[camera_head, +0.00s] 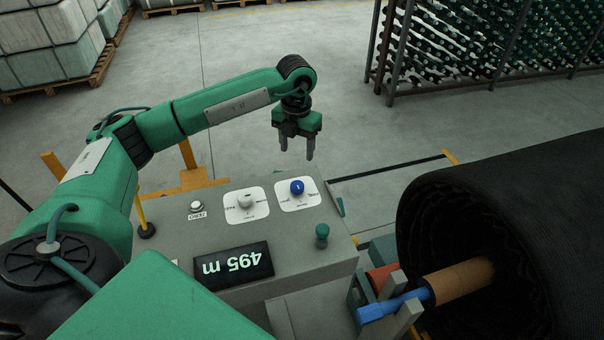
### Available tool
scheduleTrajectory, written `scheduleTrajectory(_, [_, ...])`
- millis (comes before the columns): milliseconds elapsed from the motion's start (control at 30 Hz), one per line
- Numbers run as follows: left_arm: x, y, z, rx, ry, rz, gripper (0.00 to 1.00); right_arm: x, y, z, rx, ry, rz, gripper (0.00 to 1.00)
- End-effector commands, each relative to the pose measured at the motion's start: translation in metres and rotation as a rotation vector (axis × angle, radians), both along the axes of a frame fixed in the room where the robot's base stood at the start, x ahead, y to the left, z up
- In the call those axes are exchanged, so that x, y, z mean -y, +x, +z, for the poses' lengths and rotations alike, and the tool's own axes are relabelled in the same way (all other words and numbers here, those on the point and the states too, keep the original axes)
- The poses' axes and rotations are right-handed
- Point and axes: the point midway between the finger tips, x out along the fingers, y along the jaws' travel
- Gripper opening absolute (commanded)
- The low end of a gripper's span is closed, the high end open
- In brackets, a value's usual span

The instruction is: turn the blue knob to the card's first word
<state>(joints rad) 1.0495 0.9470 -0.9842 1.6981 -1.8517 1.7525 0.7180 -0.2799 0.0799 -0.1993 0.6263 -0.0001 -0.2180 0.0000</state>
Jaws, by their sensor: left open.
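The blue knob (297,187) sits on a white card (298,203) with small words around it, at the far right of the grey console (185,240). The words are too small to read. My left gripper (297,152) is open and empty, pointing down above and just beyond the blue knob in the picture, apart from it. My right gripper is not in view.
A white knob (246,202) on its own card is left of the blue knob. A black netting roll (510,220) fills the right.

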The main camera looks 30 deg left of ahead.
Motion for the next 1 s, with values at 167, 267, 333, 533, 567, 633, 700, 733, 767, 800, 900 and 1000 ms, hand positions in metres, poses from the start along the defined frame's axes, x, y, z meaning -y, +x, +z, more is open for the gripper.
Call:
scheduleTrajectory(167, [0.001, -0.002, -0.034, -0.007, -0.001, 0.000, 0.57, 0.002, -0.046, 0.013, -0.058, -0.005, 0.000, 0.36])
scheduleTrajectory(267, [0.001, -0.001, -0.056, -0.006, -0.002, -0.001, 0.57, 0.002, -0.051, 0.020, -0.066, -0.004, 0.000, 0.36])
scheduleTrajectory(333, [0.001, -0.001, -0.071, -0.006, -0.002, -0.001, 0.57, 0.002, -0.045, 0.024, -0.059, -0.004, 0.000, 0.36])
scheduleTrajectory(533, [0.001, 0.000, -0.103, -0.002, -0.003, -0.001, 0.57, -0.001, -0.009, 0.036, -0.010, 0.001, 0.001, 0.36])
scheduleTrajectory(567, [0.001, 0.000, -0.107, -0.002, -0.003, -0.001, 0.57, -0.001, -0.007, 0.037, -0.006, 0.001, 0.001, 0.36])
scheduleTrajectory(633, [0.001, -0.001, -0.114, -0.003, -0.003, -0.002, 0.57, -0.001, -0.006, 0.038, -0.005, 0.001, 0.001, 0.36])
scheduleTrajectory(700, [0.001, 0.000, -0.118, -0.002, -0.003, -0.002, 0.57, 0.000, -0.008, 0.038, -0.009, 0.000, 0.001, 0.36])
scheduleTrajectory(733, [0.001, 0.000, -0.119, -0.001, -0.003, -0.002, 0.57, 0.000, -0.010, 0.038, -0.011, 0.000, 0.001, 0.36])
scheduleTrajectory(767, [0.001, 0.000, -0.120, -0.001, -0.003, -0.002, 0.57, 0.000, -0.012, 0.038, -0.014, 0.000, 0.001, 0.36])
scheduleTrajectory(800, [0.001, 0.000, -0.121, -0.001, -0.003, -0.002, 0.57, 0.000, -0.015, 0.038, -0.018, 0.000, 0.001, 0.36])
scheduleTrajectory(900, [0.001, 0.000, -0.122, 0.000, -0.003, -0.002, 0.57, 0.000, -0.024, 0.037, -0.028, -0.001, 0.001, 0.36])
scheduleTrajectory(1000, [0.001, 0.000, -0.121, 0.000, -0.003, -0.002, 0.57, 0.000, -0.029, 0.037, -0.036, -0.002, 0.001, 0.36])
